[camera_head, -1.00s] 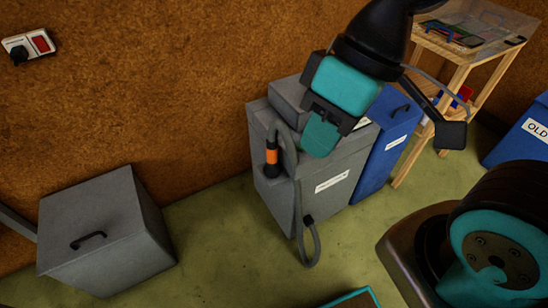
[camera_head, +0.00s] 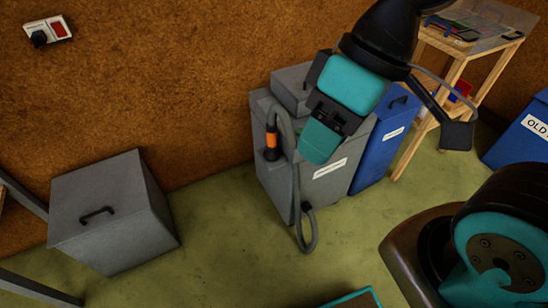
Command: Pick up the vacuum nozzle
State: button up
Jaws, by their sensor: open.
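The vacuum nozzle (camera_head: 271,142) is a dark piece with an orange band. It sits upright at the left front of a grey cabinet (camera_head: 330,193), with a grey hose (camera_head: 296,190) arching over it and looping down to the floor. My gripper (camera_head: 318,146) is teal and black, and appears to the right of the nozzle, in front of the cabinet's upper part in the picture. It is open and apart from the nozzle. The fingertips are hard to make out, and my gripper covers part of the cabinet top.
A grey lidded box (camera_head: 115,212) stands on the floor at left. A blue bin (camera_head: 383,147) stands right of the cabinet, beside a wooden shelf stand (camera_head: 452,75). Another blue bin (camera_head: 520,145) is at the far right. Green floor (camera_head: 210,245) between box and cabinet is clear.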

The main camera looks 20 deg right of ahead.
aim_at(272, 153)
jog(key=z, duration=0.15)
jog(key=k, duration=0.25)
jog(key=u, duration=0.6)
jog(key=i, duration=1)
jog(key=z, duration=0.75)
